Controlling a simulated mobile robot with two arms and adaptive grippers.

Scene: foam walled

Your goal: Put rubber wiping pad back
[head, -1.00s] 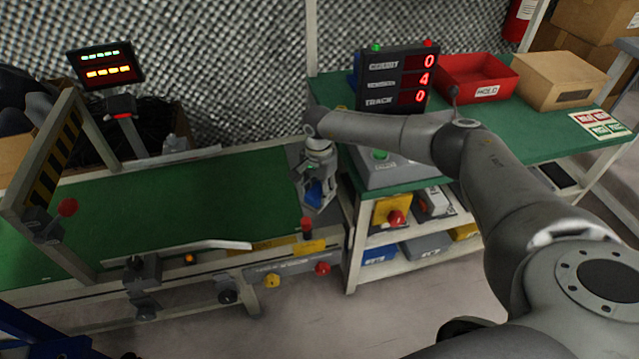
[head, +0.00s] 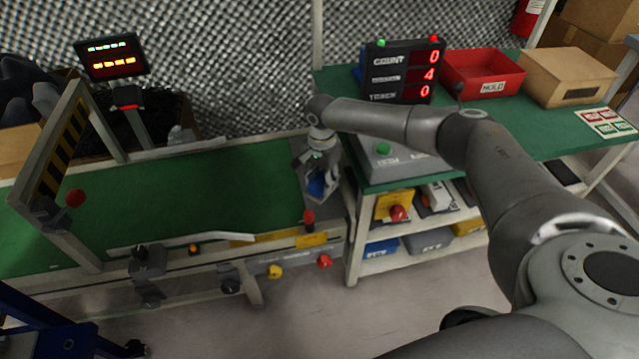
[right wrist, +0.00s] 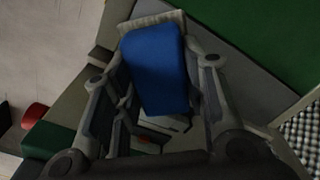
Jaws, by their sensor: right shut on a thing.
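The rubber wiping pad appears as a blue block (right wrist: 155,68) between the fingers of my right gripper (right wrist: 157,75) in the right wrist view. A pale ribbed edge (right wrist: 150,20) shows just beyond its far end; I cannot tell whether it belongs to the pad. In the head view, my right gripper (head: 322,178) points down at the right end of the green conveyor belt (head: 215,195), with a bit of the blue pad (head: 318,186) showing between its fingers. I cannot tell whether the pad touches anything beneath it. My left gripper does not show.
A green-topped bench (head: 475,140) stands to the right, with a count display (head: 403,70), a red bin (head: 484,75) and a cardboard box (head: 575,78). Its lower shelves hold several bins. A striped frame (head: 50,150) spans the belt's left part. The belt's middle is clear.

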